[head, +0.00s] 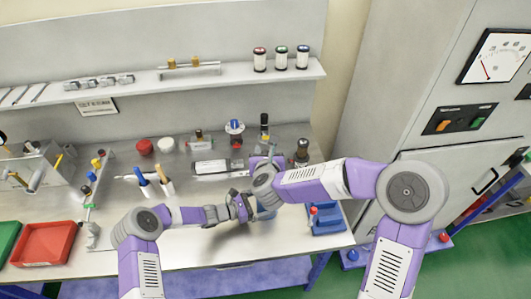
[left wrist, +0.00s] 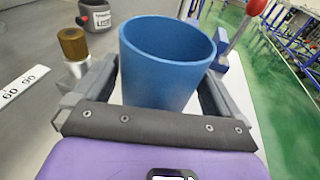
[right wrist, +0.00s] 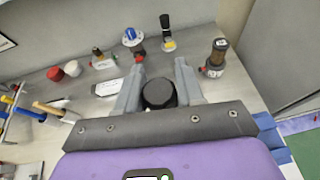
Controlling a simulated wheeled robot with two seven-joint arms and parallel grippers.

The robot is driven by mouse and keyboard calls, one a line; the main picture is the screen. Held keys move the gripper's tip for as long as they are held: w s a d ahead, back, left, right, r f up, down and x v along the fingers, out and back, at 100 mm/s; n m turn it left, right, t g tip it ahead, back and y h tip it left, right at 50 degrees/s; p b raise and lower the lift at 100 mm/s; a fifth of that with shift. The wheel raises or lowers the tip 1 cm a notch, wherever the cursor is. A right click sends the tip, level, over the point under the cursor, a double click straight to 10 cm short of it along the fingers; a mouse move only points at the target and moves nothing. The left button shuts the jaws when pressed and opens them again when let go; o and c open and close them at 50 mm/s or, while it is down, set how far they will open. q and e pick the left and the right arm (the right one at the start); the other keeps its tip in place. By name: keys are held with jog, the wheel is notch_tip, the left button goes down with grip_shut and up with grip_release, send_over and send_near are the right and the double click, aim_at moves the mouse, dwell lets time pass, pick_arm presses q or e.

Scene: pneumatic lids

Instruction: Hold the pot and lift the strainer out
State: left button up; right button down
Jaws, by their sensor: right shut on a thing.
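The blue pot (left wrist: 160,75) stands upright between the spread fingers of my left gripper (left wrist: 158,85); whether they press on its wall I cannot tell. Its visible inside is plain blue, with no strainer showing. In the head view the pot (head: 265,213) is partly hidden by my arms. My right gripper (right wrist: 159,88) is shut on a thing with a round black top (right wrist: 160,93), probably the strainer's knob. Its lower part is hidden. In the head view my right gripper is over the bench near the pot, its fingertips hard to make out.
A blue block with a red-knobbed lever (head: 325,218) is right of the pot. A red tray (head: 43,243) lies far left. The front middle bench is clear.

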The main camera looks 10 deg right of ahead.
pick_arm(q)
jog(key=shift+a, duration=0.1)
jog(key=v, duration=1.1)
jog(key=shift+s+a+r, duration=0.1)
jog(key=shift+a, duration=0.3)
